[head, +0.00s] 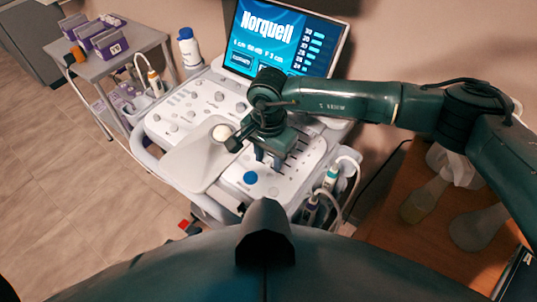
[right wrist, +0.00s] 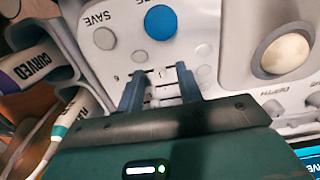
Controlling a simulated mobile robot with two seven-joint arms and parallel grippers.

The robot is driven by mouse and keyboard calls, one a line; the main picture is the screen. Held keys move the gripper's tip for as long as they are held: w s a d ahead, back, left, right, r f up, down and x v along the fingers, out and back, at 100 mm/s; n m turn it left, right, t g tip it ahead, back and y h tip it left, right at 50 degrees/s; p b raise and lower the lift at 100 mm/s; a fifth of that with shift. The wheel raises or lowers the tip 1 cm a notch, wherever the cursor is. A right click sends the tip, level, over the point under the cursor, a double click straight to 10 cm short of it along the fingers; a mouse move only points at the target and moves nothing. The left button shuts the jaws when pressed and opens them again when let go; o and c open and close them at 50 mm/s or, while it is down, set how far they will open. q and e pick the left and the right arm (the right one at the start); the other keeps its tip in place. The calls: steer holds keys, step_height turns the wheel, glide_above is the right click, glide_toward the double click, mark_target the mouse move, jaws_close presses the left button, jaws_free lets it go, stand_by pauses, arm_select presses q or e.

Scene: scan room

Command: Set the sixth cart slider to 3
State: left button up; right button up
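The ultrasound cart's control panel (head: 225,183) is below my right arm in the head view. Its slider block with dark slots (head: 304,152) is partly hidden by my right gripper (head: 269,163), which points down at it. In the right wrist view, my right gripper (right wrist: 160,82) has its two blue fingers apart, close to the panel. A small pale slider cap (right wrist: 163,93) shows between the fingers, beside a short dark slot and the printed 6 (right wrist: 116,78). I cannot tell whether a finger touches it, nor read its setting. My left gripper is not in view.
The blue button (right wrist: 160,22), a grey SAVE knob (right wrist: 104,38) and the trackball (right wrist: 286,54) are near the fingers. Probes (head: 330,178) hang at the cart's right side. The screen (head: 285,38) stands behind. A side table (head: 118,50) holds purple boxes.

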mark_target(284, 175)
jaws_close()
stand_by(0.4)
steer(key=shift+s+d, duration=0.6)
steer(key=shift+d, duration=0.3)
steer(key=shift+s+d, duration=0.6)
steer(key=shift+d, duration=0.25)
jaws_free()
steer(key=shift+s+d, duration=0.1)
